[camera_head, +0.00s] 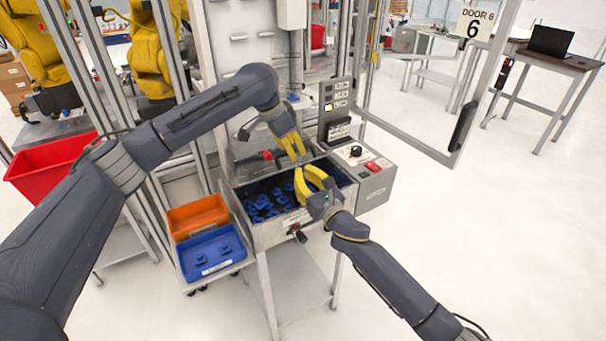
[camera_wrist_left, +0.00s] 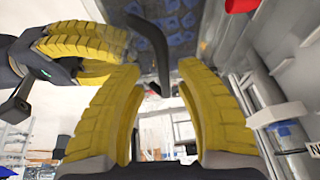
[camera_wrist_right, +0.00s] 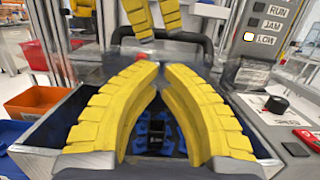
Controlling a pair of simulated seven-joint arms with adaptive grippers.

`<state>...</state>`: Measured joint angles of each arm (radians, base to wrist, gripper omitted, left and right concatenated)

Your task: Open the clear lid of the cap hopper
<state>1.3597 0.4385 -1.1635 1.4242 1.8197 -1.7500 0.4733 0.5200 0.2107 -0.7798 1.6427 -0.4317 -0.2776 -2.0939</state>
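The cap hopper (camera_head: 277,234) is a metal box with blue caps (camera_head: 262,203) inside. Its clear lid is hard to make out; it seems raised towards the back. A black curved handle (camera_wrist_right: 198,40) crosses behind my right fingers, and shows in the left wrist view (camera_wrist_left: 150,45) just beyond my left fingertips. My left gripper (camera_head: 292,147) is over the hopper's back part, its fingers apart with nothing clearly between them. My right gripper (camera_head: 309,176) is over the hopper's front right part, fingertips close but slightly apart, with no object visible between them.
A control box (camera_head: 372,178) with a knob and red switch adjoins the hopper's right side. An orange bin (camera_head: 197,216) and a blue bin (camera_head: 212,252) stand at its left. A red bin (camera_head: 45,172) is farther left. Metal frame posts rise behind; open floor lies right.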

